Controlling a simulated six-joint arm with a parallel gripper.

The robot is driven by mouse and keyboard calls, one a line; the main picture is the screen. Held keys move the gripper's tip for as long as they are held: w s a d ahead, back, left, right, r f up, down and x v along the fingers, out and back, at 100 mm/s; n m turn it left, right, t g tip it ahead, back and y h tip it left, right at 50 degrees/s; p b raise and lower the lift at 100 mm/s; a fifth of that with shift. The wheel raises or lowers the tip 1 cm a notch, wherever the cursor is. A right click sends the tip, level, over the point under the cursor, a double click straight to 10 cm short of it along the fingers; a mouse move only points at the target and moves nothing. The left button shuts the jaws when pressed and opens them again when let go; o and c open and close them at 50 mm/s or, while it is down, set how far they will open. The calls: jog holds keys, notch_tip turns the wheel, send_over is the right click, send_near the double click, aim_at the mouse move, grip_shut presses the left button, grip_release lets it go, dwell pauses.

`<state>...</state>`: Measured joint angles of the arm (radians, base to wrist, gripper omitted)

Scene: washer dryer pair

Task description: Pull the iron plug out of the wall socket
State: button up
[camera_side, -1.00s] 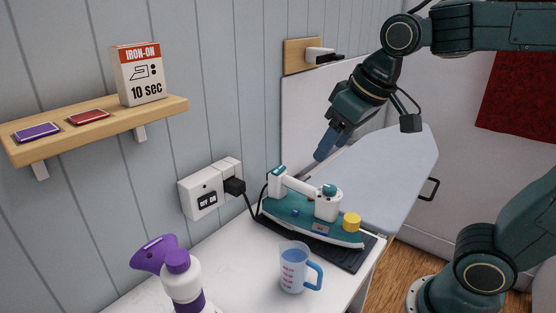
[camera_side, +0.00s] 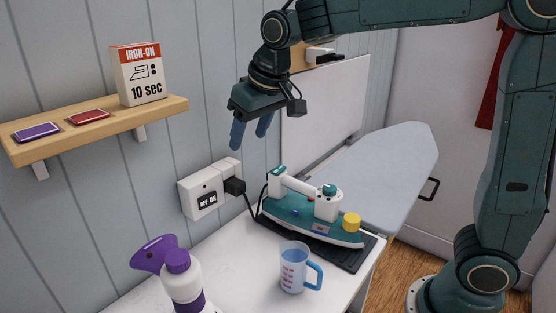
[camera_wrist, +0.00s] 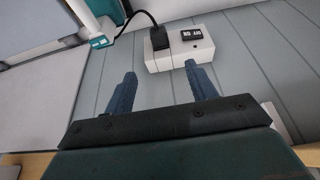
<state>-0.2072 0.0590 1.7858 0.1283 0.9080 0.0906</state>
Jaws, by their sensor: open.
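The black iron plug (camera_side: 234,186) sits in the white wall socket (camera_side: 200,192), its cord running down to the iron. In the wrist view the plug (camera_wrist: 160,40) is in the socket (camera_wrist: 180,52) beyond my fingertips. The socket has a black panel marked off and on beside the plug. My gripper (camera_side: 250,134) is open and empty, pointing down above the plug and apart from it. Its two blue fingers (camera_wrist: 158,72) show apart in the wrist view. The teal and white iron (camera_side: 312,212) rests on a dark mat on the white table.
A wooden shelf (camera_side: 95,128) with a box and two small packs is on the left wall. An ironing board (camera_side: 385,160) is behind the iron.

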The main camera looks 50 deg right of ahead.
aim_at(236, 182)
jog(key=shift+f, duration=0.1)
jog(key=x, duration=1.3)
jog(key=shift+w+f, duration=0.15)
jog(key=shift+f, duration=0.1)
jog(key=c, duration=1.2)
jog(key=shift+s, duration=4.3)
